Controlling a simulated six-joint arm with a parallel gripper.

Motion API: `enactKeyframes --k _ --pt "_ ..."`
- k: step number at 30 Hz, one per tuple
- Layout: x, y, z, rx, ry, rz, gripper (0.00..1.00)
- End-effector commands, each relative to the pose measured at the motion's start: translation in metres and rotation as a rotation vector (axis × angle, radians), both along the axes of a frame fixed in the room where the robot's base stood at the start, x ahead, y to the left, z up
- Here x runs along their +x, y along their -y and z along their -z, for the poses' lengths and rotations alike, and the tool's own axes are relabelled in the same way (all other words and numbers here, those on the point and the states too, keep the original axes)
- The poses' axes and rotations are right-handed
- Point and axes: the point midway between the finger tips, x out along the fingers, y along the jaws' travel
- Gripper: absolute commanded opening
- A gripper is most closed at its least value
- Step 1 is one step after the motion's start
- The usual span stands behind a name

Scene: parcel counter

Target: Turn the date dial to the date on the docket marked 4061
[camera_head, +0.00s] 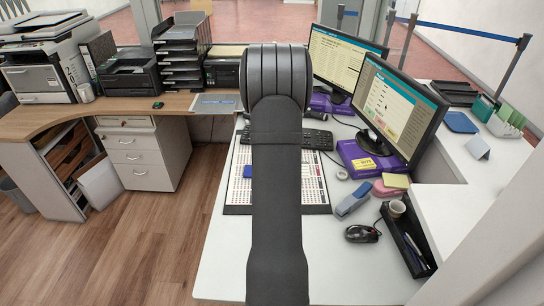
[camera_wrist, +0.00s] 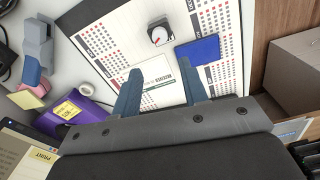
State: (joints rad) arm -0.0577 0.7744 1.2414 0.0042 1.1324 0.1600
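A small round dial (camera_wrist: 160,36) with a white face, a dark rim and a red mark sits on a white board (camera_wrist: 115,30) printed with columns of red and dark marks. A white docket (camera_wrist: 158,80) with printed lines lies on the board below the dial; its number and date are too small to read. A blue block (camera_wrist: 198,50) lies right of the dial and also shows in the head view (camera_head: 247,171). My gripper (camera_wrist: 157,62) is open and empty, its fingers apart in front of the dial and over the docket. In the head view my arm hides the gripper, dial and docket.
Two monitors (camera_head: 396,104) and a keyboard (camera_head: 318,139) stand behind the board (camera_head: 238,197). A stapler (camera_head: 352,201), a mouse (camera_head: 362,233) and a black pen tray (camera_head: 408,240) lie to its right. The front of the white counter (camera_head: 340,275) is clear.

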Motion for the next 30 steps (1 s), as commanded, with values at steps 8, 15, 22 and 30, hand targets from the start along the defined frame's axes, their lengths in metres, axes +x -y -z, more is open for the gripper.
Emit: enactKeyframes --k 8,15,22,30 --pt "-0.003 -0.001 0.026 0.000 0.004 -0.514 0.40" --pt "-0.004 -0.001 0.035 -0.001 0.007 -0.698 0.40" --pt "-0.004 -0.001 0.047 -0.001 0.007 -0.707 0.40" --pt "-0.005 -0.001 0.074 -0.001 0.006 -0.705 0.40"
